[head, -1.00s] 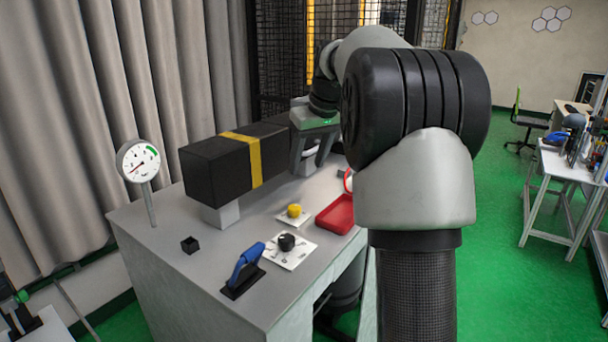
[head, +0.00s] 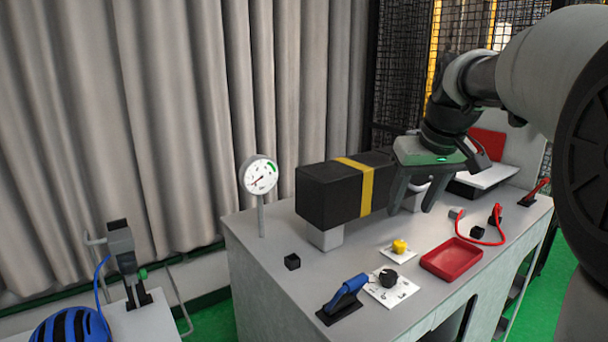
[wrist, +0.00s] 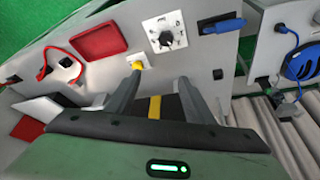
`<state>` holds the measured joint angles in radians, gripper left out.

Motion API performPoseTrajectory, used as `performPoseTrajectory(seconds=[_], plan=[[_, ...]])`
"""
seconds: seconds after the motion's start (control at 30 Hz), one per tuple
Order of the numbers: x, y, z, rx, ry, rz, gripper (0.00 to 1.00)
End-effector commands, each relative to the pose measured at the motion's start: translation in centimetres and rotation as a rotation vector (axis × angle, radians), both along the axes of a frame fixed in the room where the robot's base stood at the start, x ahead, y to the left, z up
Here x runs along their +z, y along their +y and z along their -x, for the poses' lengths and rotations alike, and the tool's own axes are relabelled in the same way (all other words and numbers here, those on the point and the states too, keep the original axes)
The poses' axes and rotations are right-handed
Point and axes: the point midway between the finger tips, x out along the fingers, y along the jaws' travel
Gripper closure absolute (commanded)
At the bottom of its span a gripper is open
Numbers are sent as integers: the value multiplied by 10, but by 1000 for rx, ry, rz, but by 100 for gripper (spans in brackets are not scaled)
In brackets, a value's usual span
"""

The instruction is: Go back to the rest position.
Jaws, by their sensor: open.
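My gripper (head: 418,192) is in the head view above the right part of the workbench, fingers pointing down. Its two fingers are apart, and I see nothing held between them. In the wrist view the gripper (wrist: 158,82) also shows spread fingers, with the black box and its yellow band beyond them. The black box (head: 327,200) with the yellow band lies on a light grey block (head: 325,236), just left of the fingers. Whether a finger touches the box, I cannot tell. The rest position itself is not marked in any view.
On the grey workbench (head: 262,262) stand a dial gauge (head: 258,175), a blue-handled lever (head: 345,293), a black knob (head: 388,277), a yellow button (head: 399,246), a red tray (head: 452,259) and a small black cube (head: 292,261). A red cable (head: 462,232) lies at the right. A grey curtain hangs behind.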

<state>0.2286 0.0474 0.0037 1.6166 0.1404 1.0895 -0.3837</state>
Motion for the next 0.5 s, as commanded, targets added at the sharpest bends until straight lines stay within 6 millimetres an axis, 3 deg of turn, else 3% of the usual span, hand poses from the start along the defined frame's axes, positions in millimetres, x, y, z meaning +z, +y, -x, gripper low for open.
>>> performPoseTrajectory(seconds=[0.03,0.23,0.4,0.5], plan=[[3,13,24,-7,-7,3,52],[-10,49,109,-49,-31,2,52],[-38,69,177,-81,-56,-4,52],[-58,76,208,-96,-68,-7,52]])
